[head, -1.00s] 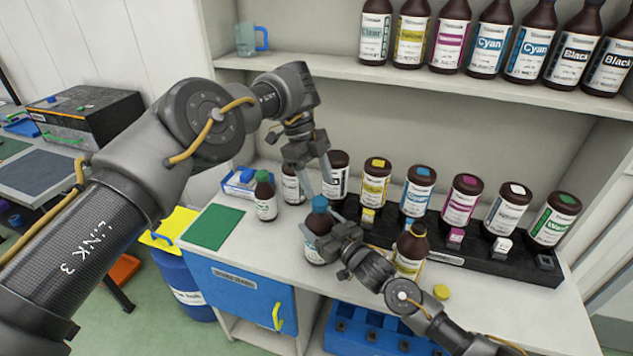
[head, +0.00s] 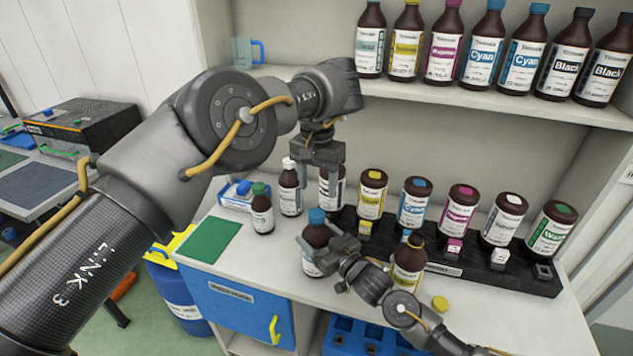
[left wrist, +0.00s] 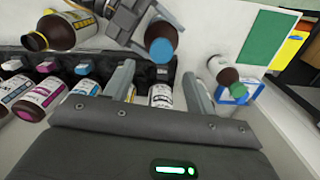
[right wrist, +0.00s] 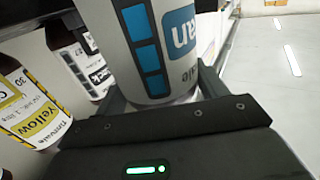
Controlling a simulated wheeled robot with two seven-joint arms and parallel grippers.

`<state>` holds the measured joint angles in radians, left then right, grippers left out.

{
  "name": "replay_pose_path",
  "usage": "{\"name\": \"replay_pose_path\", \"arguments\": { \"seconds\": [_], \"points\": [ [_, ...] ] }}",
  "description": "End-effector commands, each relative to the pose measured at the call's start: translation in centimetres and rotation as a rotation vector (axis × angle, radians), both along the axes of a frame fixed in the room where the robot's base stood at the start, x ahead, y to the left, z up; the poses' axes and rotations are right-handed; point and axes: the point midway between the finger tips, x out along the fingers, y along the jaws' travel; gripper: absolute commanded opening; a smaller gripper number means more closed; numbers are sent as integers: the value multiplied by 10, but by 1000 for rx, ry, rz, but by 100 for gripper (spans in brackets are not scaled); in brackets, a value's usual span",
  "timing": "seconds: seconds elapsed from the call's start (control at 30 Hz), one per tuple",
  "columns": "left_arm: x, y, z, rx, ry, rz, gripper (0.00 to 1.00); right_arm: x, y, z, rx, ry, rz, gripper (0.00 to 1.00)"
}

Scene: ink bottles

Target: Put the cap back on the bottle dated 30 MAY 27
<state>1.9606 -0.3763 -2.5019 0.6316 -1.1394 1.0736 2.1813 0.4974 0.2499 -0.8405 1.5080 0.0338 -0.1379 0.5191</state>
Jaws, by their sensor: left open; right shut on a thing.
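A brown bottle with a yellow label (head: 408,265) stands uncapped on the counter; its dark mouth shows in the left wrist view (left wrist: 36,42). A yellow cap (head: 440,303) lies to its right on the counter. My right gripper (head: 335,265) is shut on a blue-capped cyan bottle (head: 316,237), which fills much of the right wrist view (right wrist: 150,45). The yellow-label bottle also shows there (right wrist: 32,105), with "30" partly readable; I cannot read its full date. My left gripper (head: 324,190) is open and empty, pointing down above the counter, in front of a black-label bottle (head: 331,200).
A black rack (head: 470,265) holds several capped bottles behind. A green-capped bottle (head: 262,210) and a white-capped bottle (head: 290,190) stand left of the cyan bottle. A green mat (head: 210,240) lies at the counter's left. A shelf (head: 420,88) with several bottles hangs above.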

Motion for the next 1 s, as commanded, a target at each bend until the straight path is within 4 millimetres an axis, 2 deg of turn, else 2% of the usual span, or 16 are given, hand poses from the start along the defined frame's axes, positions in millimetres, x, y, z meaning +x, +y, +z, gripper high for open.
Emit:
{"name": "replay_pose_path", "arguments": {
  "seconds": [0.2,0.63,0.77,1.0],
  "points": [
    [2,2,0,7,-8,141,56,0,0,0,1,1,0,8],
    [1,2,-4,6,-6,151,56,0,0,0,1,1,0,8],
    [1,2,-18,6,-2,150,56,0,0,0,1,1,0,8],
    [1,2,-53,6,-4,150,56,0,0,0,1,1,0,8]
  ]
}}
